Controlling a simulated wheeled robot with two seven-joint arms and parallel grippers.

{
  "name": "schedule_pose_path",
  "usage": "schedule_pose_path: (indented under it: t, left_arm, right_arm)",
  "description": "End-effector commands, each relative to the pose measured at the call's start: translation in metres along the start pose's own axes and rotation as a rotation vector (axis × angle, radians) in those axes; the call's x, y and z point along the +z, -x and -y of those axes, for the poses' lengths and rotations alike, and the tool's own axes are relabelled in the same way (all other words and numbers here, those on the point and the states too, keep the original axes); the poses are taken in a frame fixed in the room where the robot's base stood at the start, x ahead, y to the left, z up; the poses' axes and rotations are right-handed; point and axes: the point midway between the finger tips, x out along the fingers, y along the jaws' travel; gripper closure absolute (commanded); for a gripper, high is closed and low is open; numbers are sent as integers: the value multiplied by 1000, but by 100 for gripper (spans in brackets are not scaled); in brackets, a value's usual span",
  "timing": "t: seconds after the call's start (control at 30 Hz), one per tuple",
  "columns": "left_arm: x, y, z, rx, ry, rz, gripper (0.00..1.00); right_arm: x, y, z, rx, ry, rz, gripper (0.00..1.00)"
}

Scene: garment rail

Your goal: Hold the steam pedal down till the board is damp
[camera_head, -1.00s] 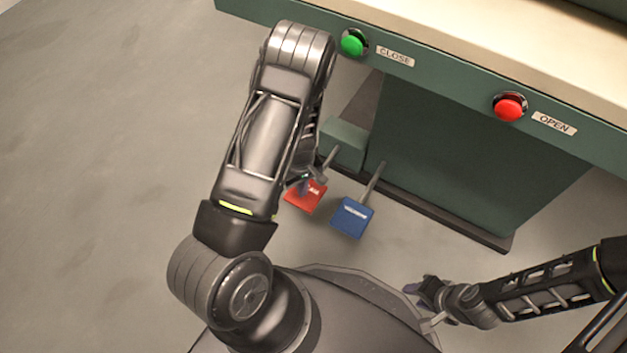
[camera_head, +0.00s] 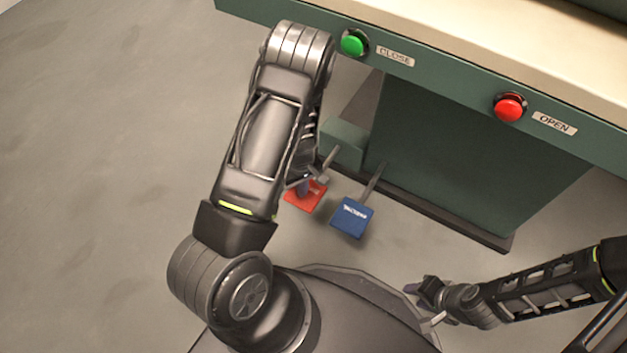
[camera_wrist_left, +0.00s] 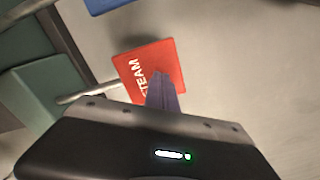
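The red steam pedal (camera_head: 296,201) is low at the foot of the green press, left of a blue pedal (camera_head: 350,218). In the left wrist view its red plate, lettered STEAM (camera_wrist_left: 135,72), lies beyond my fingers. My left gripper (camera_head: 304,186) points down at it; its purple fingers (camera_wrist_left: 162,88) look closed together and overlap the plate in both views. Touching looks likely, but how far the plate is pressed is unclear. The cream board (camera_head: 470,42) on top of the press looks pale, with no damp patch visible. My right gripper (camera_head: 425,298) is at lower right, away from the pedals.
A green CLOSE button (camera_head: 354,43) and a red OPEN button (camera_head: 509,107) sit on the press front above the pedals. The blue pedal is close beside the red one. Grey floor (camera_head: 100,170) is clear at left.

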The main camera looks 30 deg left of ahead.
Motion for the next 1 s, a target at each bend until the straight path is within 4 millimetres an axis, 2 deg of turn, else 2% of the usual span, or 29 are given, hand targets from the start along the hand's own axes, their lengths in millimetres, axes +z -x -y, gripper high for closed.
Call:
schedule_pose_path:
  t: [1.0]
  left_arm:
    - [0, -60, 0, -1, 0, 0, 100]
  right_arm:
    - [-5, -46, -15, -2, -3, -19, 64]
